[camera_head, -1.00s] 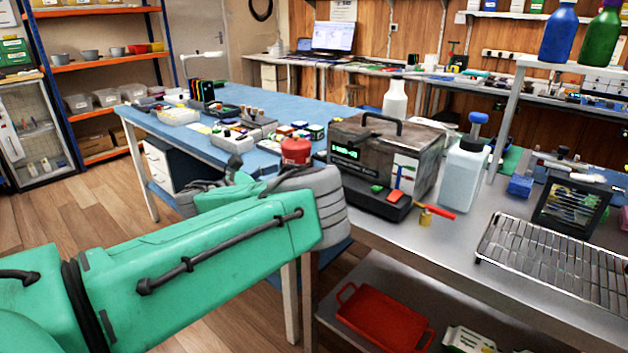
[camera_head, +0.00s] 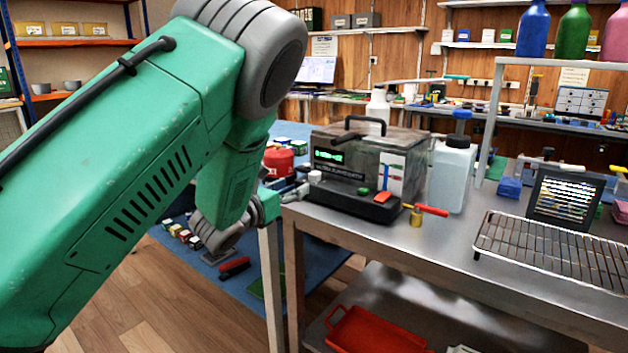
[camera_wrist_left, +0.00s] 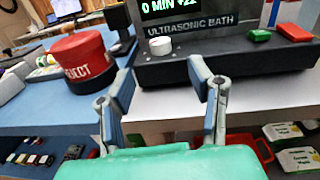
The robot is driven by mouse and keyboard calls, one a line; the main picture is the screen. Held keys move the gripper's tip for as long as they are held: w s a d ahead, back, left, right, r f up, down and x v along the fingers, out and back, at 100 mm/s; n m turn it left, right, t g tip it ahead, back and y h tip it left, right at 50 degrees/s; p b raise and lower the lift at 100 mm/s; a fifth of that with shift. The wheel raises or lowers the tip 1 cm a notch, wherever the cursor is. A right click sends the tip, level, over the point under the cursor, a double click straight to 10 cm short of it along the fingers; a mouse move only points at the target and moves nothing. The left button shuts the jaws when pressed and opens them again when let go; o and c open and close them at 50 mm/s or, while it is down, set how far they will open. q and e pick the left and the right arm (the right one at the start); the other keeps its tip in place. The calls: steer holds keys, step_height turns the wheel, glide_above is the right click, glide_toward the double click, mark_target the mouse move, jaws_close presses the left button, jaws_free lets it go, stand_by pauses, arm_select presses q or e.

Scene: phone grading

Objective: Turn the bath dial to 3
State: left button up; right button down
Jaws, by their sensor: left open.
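The ultrasonic bath (camera_head: 405,150) is a dark, worn box with a top handle and a lit green display (camera_head: 328,157), standing at the left end of the metal bench. Its dial (camera_wrist_left: 160,44) is a small white knob below the display, left of a green button (camera_wrist_left: 259,35) and a red button (camera_wrist_left: 294,32). My left gripper (camera_head: 293,190) is just left of the bath's front. In the left wrist view its two fingers (camera_wrist_left: 161,82) are spread and empty, with the dial ahead between them and apart from them. My right gripper is out of view.
A red reject bin (camera_wrist_left: 82,60) stands left of the bath, close to my left finger. A red-handled brass valve (camera_head: 424,211) sticks out at the bath's front right. A white bottle (camera_head: 452,175) and a wire rack (camera_head: 555,250) stand further right.

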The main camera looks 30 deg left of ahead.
mark_target(311, 177)
arm_select(q)
steer(key=w+b, duration=0.1)
steer(key=w, duration=0.8)
steer(key=shift+w+d, duration=0.1)
steer(key=shift+w, duration=0.15)
steer(key=shift+b, duration=0.3)
jaws_close()
